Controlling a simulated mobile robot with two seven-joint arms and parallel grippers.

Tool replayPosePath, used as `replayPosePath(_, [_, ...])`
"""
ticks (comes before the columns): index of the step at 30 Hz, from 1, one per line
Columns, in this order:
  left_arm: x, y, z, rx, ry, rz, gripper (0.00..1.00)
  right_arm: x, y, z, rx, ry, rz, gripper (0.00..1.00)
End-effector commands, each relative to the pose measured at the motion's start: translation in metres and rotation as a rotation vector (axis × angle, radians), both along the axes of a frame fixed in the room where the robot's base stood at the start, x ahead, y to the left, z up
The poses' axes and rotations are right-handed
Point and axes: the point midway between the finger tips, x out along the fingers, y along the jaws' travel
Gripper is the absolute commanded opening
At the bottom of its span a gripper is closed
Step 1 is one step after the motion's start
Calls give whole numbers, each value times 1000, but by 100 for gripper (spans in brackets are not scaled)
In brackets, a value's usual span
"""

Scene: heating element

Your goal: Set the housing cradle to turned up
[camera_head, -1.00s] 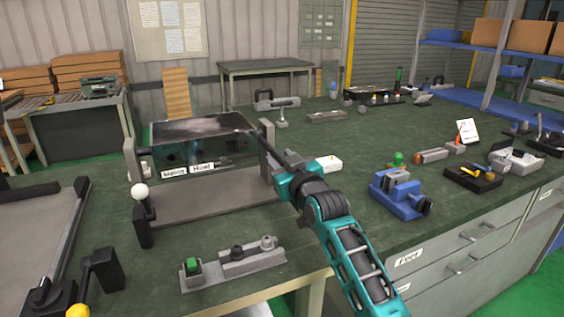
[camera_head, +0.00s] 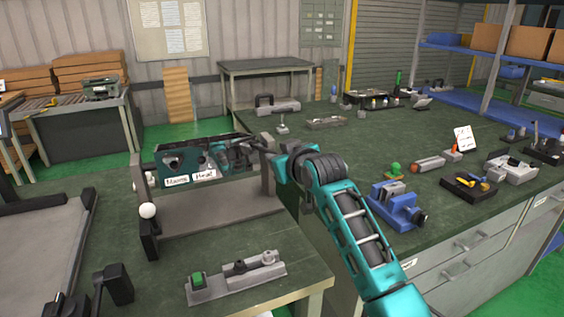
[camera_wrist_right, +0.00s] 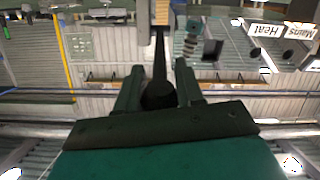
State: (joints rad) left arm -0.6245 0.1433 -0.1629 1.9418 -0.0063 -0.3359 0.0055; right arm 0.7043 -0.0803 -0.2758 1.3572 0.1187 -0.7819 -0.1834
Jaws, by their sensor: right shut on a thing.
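The housing cradle (camera_head: 215,218) stands on the green bench at left centre, a grey base with two upright posts. The teal housing (camera_head: 172,163) hangs between the posts, its face with the "Mains" and "Heat" labels tilted toward the head camera. The housing also shows in the right wrist view (camera_wrist_right: 292,52) at upper right. My right gripper (camera_head: 268,150) is beside the cradle's right post. In the right wrist view my gripper (camera_wrist_right: 160,84) is shut on a dark bar or handle (camera_wrist_right: 160,50) on the housing's side. The grip itself is hidden in the head view. My left gripper is not in view.
A white-knobbed black lever (camera_head: 148,211) is at the cradle's left post. A grey switch block with a green button (camera_head: 197,279) lies in front. A blue vise (camera_head: 396,205) stands right of my right arm. A grey tray (camera_head: 40,240) is at left.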

Motion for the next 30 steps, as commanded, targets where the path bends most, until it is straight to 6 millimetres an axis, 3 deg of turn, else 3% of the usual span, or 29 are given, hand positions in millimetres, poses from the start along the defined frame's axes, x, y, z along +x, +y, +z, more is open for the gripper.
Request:
replayPosePath(3, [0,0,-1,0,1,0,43,6,2,19,-27,73,0,0])
replayPosePath(13, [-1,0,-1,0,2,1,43,20,6,47,-79,239,-1,0])
replayPosePath(30, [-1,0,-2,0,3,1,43,26,8,56,-97,302,0,0])
